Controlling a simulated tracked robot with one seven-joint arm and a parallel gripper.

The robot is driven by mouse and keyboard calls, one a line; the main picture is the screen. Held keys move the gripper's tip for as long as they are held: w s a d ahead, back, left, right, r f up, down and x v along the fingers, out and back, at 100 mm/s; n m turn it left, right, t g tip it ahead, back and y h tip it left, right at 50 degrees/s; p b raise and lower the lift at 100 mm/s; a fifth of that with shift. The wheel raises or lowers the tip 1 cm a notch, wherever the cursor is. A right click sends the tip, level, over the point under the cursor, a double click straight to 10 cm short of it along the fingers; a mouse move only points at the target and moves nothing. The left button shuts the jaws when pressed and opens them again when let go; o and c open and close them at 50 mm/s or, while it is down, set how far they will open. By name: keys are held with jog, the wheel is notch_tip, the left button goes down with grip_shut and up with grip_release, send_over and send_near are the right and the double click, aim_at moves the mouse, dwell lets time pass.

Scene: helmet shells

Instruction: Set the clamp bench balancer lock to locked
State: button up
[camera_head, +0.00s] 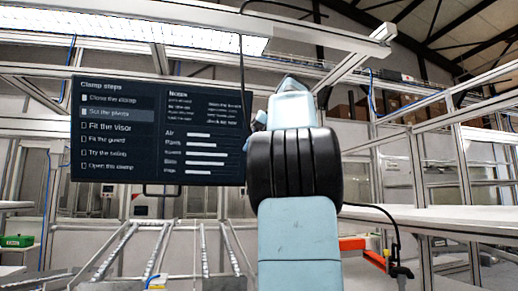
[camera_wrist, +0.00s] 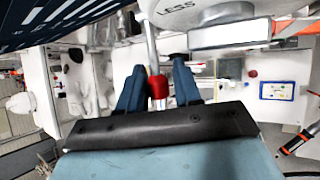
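In the wrist view a red knob (camera_wrist: 158,88) sits at the end of a thin grey rod (camera_wrist: 151,45) that comes down from a white housing (camera_wrist: 185,12) marked "LESS". I cannot tell for certain that this is the balancer lock. My gripper (camera_wrist: 160,70) has its two dark blue fingers apart, one on each side of the rod and knob. The left finger is close to the knob, and a small gap shows on the right. Whether either finger touches is unclear. In the head view my arm hides the gripper and the knob.
A dark screen (camera_head: 160,130) titled "Clamp steps" hangs behind my arm, at left. A white table (camera_head: 440,220) is at right, with a red-orange bracket (camera_head: 362,246) by it. In the wrist view, a framed sheet (camera_wrist: 277,91) lies on a white surface at right.

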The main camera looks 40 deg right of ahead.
dwell(0.3)
jog(key=v, duration=0.7)
jog(key=shift+s+r, duration=0.15)
jog(key=shift+d, duration=0.1)
dwell(0.7)
